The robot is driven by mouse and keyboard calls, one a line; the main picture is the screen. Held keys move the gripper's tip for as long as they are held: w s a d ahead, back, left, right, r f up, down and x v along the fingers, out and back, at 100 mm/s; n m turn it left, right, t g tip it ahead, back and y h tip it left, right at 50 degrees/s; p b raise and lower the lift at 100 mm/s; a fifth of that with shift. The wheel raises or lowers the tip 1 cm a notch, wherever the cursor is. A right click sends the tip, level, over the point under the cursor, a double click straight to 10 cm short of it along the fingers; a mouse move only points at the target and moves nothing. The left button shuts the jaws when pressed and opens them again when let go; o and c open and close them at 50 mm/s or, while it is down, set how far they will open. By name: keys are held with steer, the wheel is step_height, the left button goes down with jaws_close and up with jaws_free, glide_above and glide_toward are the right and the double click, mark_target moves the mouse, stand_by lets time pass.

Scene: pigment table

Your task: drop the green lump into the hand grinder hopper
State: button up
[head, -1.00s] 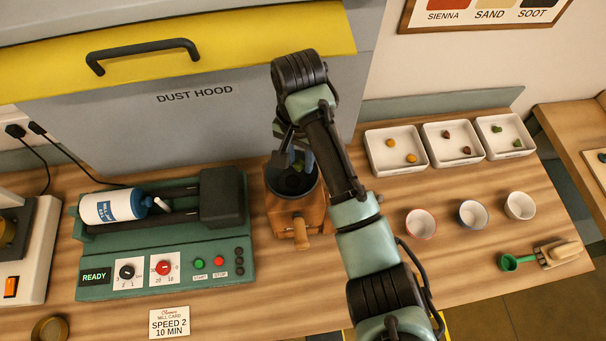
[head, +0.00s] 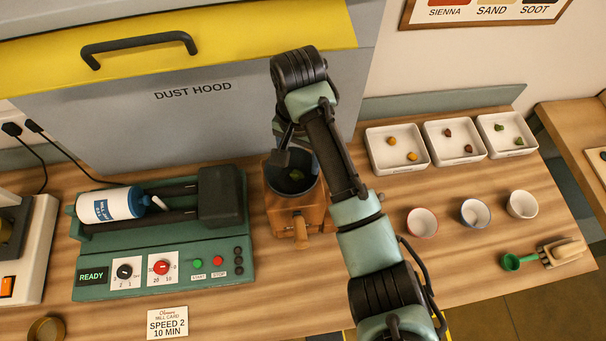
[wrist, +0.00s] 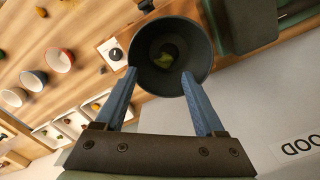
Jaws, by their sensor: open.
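The hand grinder (head: 297,215) is a wooden box with a dark round hopper (head: 291,187) on top and a wooden knob at the front. A green lump (wrist: 166,60) lies inside the hopper near its bottom in the wrist view; it also shows as a small green patch (head: 297,175) in the head view. My gripper (wrist: 160,73) is open and empty, its blue fingers apart above the hopper's rim. In the head view the arm hides part of the gripper and the hopper's right side.
A green roller mill (head: 160,235) with a bottle stands left of the grinder. White trays (head: 396,168) with coloured lumps and several small bowls (head: 421,222) are on the right. The dust hood (head: 200,110) rises behind. A brush and green scoop lie at the front right.

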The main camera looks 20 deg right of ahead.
step_height(320, 180, up, 7)
steer(key=p, duration=0.3)
steer(key=shift+s, duration=0.1)
stand_by(0.5)
